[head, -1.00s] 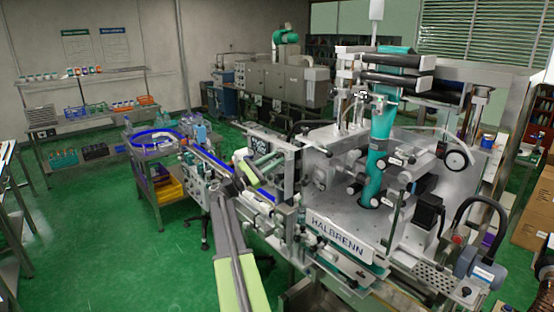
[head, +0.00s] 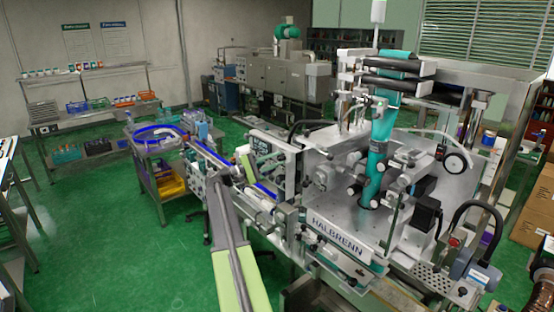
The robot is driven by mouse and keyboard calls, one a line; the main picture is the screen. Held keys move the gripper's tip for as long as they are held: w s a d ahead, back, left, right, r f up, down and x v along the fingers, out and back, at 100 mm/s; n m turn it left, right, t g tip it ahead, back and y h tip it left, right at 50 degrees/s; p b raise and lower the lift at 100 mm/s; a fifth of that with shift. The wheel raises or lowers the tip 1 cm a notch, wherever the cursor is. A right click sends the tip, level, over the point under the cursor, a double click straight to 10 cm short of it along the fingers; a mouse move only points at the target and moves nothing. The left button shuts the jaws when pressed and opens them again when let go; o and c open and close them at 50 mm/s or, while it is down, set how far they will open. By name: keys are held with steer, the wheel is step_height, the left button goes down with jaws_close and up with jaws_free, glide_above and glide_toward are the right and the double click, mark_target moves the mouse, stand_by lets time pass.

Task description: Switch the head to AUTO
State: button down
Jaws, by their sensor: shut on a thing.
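The labelling machine's head stands at the right, with a teal sleeve web (head: 376,170) running down through it and a HALBRENN nameplate (head: 336,234) on its front. A control panel with a dark screen (head: 265,147) faces left at the machine's near left side. My arm reaches up from the bottom, and its lime-green end section lies against the panel's left side. My gripper (head: 254,168) is there, shut on a small part at the panel. The fingers and what they hold are too small and partly hidden to make out. No AUTO marking is readable.
A conveyor (head: 208,152) with a blue guide runs from a round feed table (head: 158,138) toward the machine. A cart with a yellow bin (head: 171,187) stands below it. Shelves (head: 95,125) stand at the back left. The green floor (head: 110,235) at left is clear.

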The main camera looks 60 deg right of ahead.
steer(key=shift+s+a+f, duration=0.15)
steer(key=c, duration=1.5)
jaws_free()
steer(key=o, duration=0.3)
steer(key=shift+a, duration=0.1)
steer(key=b+v, duration=0.3)
steer(key=v, duration=1.4)
steer(key=shift+w, duration=0.25)
